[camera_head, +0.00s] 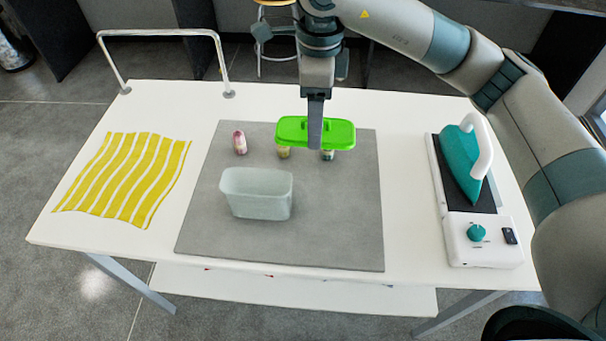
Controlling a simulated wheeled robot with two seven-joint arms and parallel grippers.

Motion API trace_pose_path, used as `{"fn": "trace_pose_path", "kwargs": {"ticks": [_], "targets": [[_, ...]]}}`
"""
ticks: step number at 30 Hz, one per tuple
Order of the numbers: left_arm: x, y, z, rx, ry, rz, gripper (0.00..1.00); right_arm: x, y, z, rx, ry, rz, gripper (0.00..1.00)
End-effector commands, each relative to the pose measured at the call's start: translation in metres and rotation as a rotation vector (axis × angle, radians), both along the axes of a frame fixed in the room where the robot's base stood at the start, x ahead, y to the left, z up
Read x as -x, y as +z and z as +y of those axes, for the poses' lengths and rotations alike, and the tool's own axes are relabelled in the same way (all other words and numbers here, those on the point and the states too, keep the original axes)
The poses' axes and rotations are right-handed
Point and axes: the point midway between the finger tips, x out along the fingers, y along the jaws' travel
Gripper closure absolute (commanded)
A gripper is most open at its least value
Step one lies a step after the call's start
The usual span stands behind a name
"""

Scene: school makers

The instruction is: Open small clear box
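The small clear box (257,194) stands upright on the grey mat, with its top open and no lid on it. A bright green lid (340,134) is up behind and to the right of the box, apart from it. My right gripper (316,135) points down at the lid's middle with its fingers close together. It appears shut on the lid, which looks held above the mat. The far finger is hidden. My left gripper is not in view.
Several small jars stand behind the box, one of them pinkish (239,142), others partly under the lid. A teal iron (462,160) rests on its base at right. A yellow striped cloth (125,178) lies at left. A metal rail (165,33) rises at the back-left edge. The grey mat (335,225) is clear in front.

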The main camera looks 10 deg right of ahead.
Motion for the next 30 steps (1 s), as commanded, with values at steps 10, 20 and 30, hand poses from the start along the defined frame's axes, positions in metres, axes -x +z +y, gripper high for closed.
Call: {"fn": "trace_pose_path", "kwargs": {"ticks": [10, 20, 30], "targets": [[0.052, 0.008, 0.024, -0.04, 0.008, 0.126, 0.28, 0.002, -0.056, -0.001, 0.002, -0.002, 0.007, 0.67], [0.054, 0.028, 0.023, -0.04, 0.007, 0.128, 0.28, 0.001, -0.12, 0.0, 0.001, 0.0, 0.002, 0.67], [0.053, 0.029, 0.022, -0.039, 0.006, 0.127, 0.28, 0.0, -0.132, 0.0, -0.001, 0.0, -0.001, 0.67]]}}
